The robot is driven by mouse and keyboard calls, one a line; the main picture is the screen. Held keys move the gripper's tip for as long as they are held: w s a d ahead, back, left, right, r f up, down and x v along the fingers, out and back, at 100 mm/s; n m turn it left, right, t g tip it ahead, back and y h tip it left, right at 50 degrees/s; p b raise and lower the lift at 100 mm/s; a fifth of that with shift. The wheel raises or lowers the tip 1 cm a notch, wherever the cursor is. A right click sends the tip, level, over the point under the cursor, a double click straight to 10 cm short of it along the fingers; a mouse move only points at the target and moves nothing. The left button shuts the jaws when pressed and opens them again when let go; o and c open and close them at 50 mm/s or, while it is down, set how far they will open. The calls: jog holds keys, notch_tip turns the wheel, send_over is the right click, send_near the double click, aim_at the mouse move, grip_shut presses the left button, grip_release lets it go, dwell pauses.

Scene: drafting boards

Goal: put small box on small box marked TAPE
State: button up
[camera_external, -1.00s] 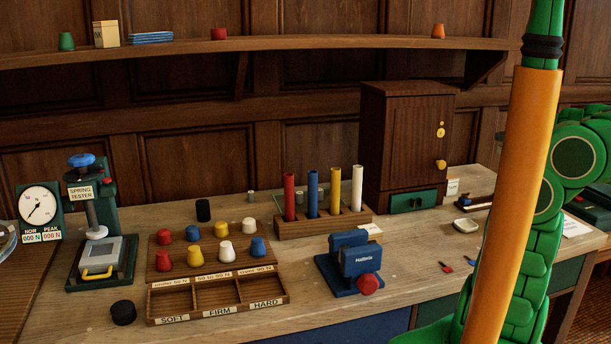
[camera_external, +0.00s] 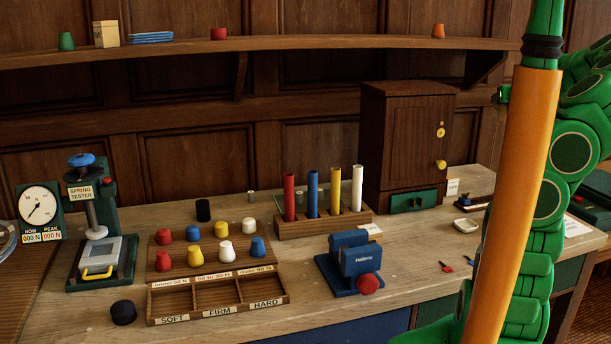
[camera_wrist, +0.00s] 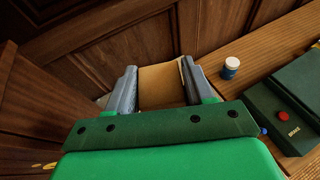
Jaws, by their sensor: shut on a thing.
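My gripper (camera_wrist: 158,88) is shut on a small tan box (camera_wrist: 160,86), which sits between the two grey fingers in the wrist view. In the external view my gripper and the held box are mostly hidden behind my orange arm link. A small box marked TAPE (camera_external: 453,187) stands on the bench just right of the brown cabinet. In the wrist view I cannot make out the TAPE box; the held box and fingers cover much of the middle.
The brown cabinet (camera_external: 405,145) stands left of the TAPE box. A white dish (camera_external: 466,226) and a dark stand (camera_external: 477,203) are nearby. The wrist view shows a blue-and-white jar (camera_wrist: 230,68) and a dark green case with a red button (camera_wrist: 292,110).

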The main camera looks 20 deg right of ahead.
jog(key=w+a+f+n+t+y, duration=0.1)
jog(key=w+a+f+n+y, duration=0.2)
jog(key=w+f+y, duration=0.15)
jog(key=n+y, duration=0.6)
send_over(452, 177)
jog(key=shift+f, duration=4.05)
jog(key=shift+g, duration=0.4)
jog(key=shift+w+f, duration=0.2)
jog(key=shift+f, duration=2.1)
jog(key=shift+w+f, duration=0.2)
jog(key=shift+f, duration=2.05)
jog(key=o, duration=1.4)
jog(key=shift+f, duration=0.15)
jog(key=shift+s+d+r, duration=0.1)
jog(key=shift+s+r, duration=0.1)
jog(key=shift+r, duration=0.05)
jog(key=v, duration=1.1)
jog(key=shift+s, duration=0.3)
